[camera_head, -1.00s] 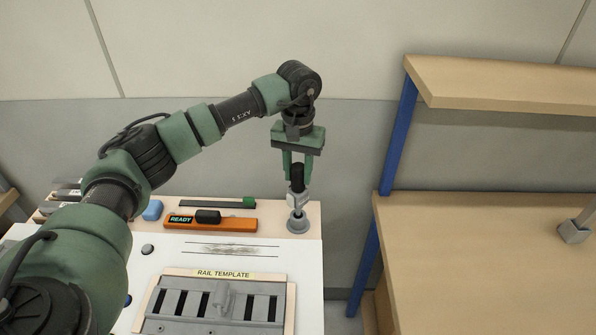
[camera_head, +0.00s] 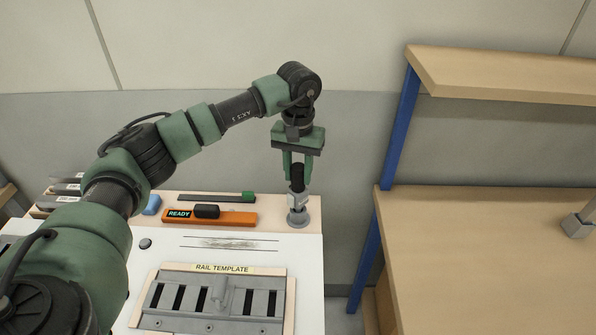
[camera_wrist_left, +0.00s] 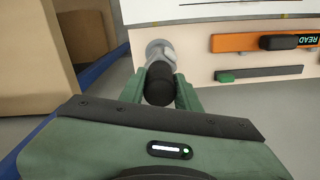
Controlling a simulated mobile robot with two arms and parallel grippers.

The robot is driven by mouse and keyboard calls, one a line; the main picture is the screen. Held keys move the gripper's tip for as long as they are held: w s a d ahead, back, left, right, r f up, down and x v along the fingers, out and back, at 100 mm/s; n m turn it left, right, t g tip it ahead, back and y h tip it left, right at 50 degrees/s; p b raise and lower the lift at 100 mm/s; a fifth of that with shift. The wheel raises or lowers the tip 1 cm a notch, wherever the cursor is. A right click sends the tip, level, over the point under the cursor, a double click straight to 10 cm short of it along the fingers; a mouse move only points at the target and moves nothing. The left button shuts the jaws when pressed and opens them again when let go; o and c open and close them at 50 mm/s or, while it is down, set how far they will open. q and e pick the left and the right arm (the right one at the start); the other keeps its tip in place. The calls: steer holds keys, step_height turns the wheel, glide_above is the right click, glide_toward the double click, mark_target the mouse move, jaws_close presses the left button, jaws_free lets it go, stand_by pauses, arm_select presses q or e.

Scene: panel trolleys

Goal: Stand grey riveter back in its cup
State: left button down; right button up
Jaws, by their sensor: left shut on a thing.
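My left gripper (camera_head: 297,172) is shut on the grey riveter (camera_head: 298,199), around its dark upper end, and points straight down at the back right corner of the trolley top. The riveter is upright, with its lower part at the grey cup (camera_head: 298,218). I cannot tell how deep it sits in the cup. In the left wrist view the gripper's green fingers (camera_wrist_left: 160,92) flank the riveter's black end (camera_wrist_left: 160,84), and the cup (camera_wrist_left: 158,48) shows just beyond it. My right gripper is not in view.
An orange tool marked READY (camera_head: 211,219) and a dark bar with a green end (camera_head: 217,197) lie left of the cup. A rail template (camera_head: 213,300) lies in front. A wooden bench (camera_head: 480,240) with a blue post (camera_head: 396,140) stands to the right.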

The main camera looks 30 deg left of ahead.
arm_select(q)
steer(key=shift+f+b, duration=0.7)
steer(key=shift+f, duration=0.25)
steer(key=c, duration=0.9)
jaws_free()
steer(key=shift+r, duration=0.1)
step_height(320, 180, up, 8)
steer(key=shift+f+b, duration=0.1)
steer(key=shift+b, duration=0.75)
